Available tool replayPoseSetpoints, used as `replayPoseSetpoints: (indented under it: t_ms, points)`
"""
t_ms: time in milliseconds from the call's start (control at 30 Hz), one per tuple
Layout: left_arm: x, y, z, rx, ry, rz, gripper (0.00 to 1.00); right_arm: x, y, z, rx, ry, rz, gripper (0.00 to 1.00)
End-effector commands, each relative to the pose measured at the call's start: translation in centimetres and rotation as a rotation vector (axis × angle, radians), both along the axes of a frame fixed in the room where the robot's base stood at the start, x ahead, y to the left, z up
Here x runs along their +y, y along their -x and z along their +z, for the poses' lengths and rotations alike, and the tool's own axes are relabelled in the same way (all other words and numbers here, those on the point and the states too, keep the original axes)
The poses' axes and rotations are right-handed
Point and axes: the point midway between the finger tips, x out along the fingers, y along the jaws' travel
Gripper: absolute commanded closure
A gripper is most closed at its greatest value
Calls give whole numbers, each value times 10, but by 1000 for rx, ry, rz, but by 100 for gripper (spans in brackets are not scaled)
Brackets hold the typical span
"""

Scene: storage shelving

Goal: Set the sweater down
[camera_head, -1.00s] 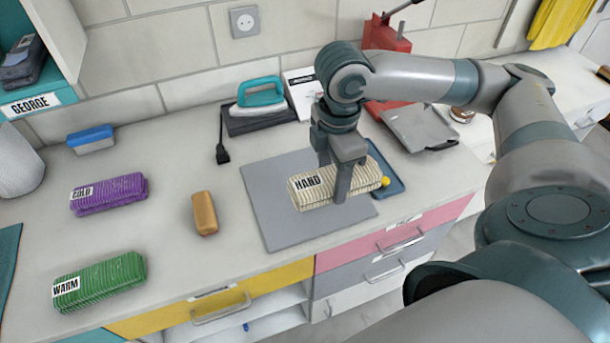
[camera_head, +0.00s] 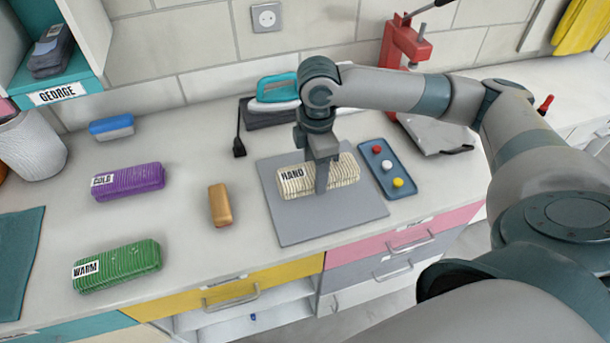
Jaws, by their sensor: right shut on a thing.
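The cream folded sweater with the "HAND" label (camera_head: 345,173) is over the grey mat (camera_head: 290,228) on the counter. It looks low over the mat or on it; I cannot tell if it touches. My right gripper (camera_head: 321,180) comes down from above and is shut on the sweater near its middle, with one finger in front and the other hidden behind. A purple folded sweater labelled "COLD" (camera_head: 135,182) and a green one labelled "WARM" (camera_head: 120,268) lie at the left. My left gripper is not in view.
A blue tray with several small balls (camera_head: 378,160) lies just right of the mat. An iron (camera_head: 275,92) stands behind it. A tan block (camera_head: 219,205) lies left of the mat. A red press (camera_head: 405,45) and a grey board (camera_head: 437,135) stand at the back right.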

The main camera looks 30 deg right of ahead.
Motion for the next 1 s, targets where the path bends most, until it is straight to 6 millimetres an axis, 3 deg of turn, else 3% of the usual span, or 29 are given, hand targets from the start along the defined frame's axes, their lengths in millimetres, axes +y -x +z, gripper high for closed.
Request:
replayPoseSetpoints:
  t_ms: [100,300,667,1000]
  points:
    - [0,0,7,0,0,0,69,6,-18,-9,1,0,-1,78]
    - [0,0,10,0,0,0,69,9,-31,-19,0,0,1,78]
    - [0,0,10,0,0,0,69,9,-31,-21,0,0,0,78]
    - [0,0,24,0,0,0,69,9,-31,-55,0,1,0,78]
